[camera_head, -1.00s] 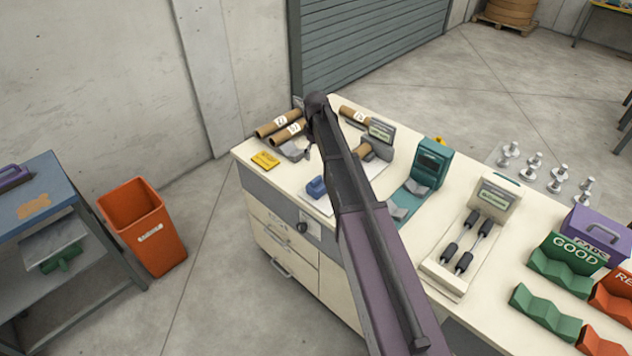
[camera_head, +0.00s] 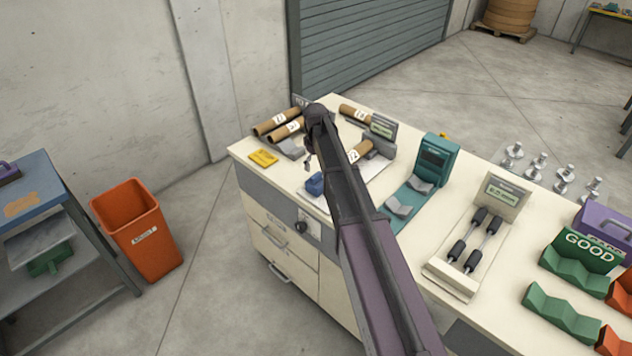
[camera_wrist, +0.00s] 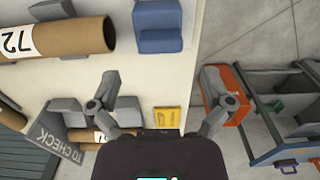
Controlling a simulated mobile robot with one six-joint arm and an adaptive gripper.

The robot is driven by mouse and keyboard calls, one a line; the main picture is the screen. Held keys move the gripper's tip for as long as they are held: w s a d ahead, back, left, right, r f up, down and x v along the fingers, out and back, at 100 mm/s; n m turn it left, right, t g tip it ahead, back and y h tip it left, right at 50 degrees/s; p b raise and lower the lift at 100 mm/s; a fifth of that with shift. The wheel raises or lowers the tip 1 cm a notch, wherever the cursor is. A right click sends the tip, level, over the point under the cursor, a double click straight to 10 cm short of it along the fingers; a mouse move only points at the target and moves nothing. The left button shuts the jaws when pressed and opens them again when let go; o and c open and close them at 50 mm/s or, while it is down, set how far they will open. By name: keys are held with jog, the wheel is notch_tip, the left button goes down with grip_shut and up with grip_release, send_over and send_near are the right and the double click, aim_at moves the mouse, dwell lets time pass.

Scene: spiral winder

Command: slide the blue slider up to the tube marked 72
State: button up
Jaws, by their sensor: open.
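The blue slider (camera_head: 315,184) sits near the front edge of the bench, partly beside my arm. In the wrist view the blue slider (camera_wrist: 158,26) is at the top, just right of the open end of the brown tube marked 72 (camera_wrist: 85,38), with a gap between them. In the head view this tube (camera_head: 362,150) rests on a grey cradle, partly hidden by my arm. My gripper (camera_wrist: 158,108) is open and empty, its fingers spread below the slider in the wrist picture, apart from it. In the head view my arm mostly hides my gripper.
Two labelled tubes (camera_head: 277,122) lie at the bench's far left corner, beside a grey block (camera_head: 291,148) and a yellow pad (camera_head: 263,158). A grey display unit (camera_head: 383,127) stands behind the tube, a teal device (camera_head: 436,160) to the right. An orange bin (camera_head: 140,235) stands on the floor.

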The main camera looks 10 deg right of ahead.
aim_at(316, 174)
jog(key=shift+f+b, duration=2.65)
jog(key=shift+f, duration=0.3)
